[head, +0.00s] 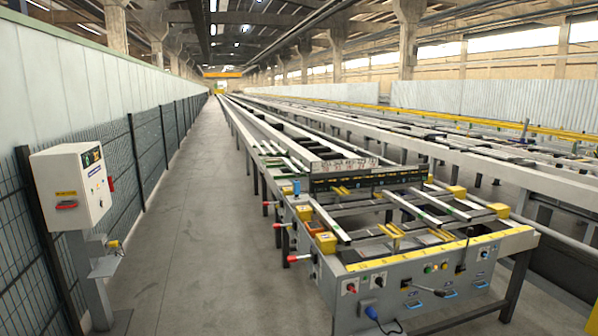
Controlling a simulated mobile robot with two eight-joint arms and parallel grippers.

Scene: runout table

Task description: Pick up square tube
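The runout table (374,272) stands right of the middle, with its near end facing me. Several long pale bars lie lengthwise on its near part, among them a left bar (326,217) and a middle bar (412,208). I cannot tell at this distance whether any of them is a square tube or a part of the table. Neither of my grippers shows in the head view.
A clear concrete aisle (190,220) runs along the table's left side. Red-tipped handles (279,226) stick out into it. A white control box (72,187) on a post stands at the left by a dark mesh fence (150,140). A blue plug (371,313) hangs at the table's end.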

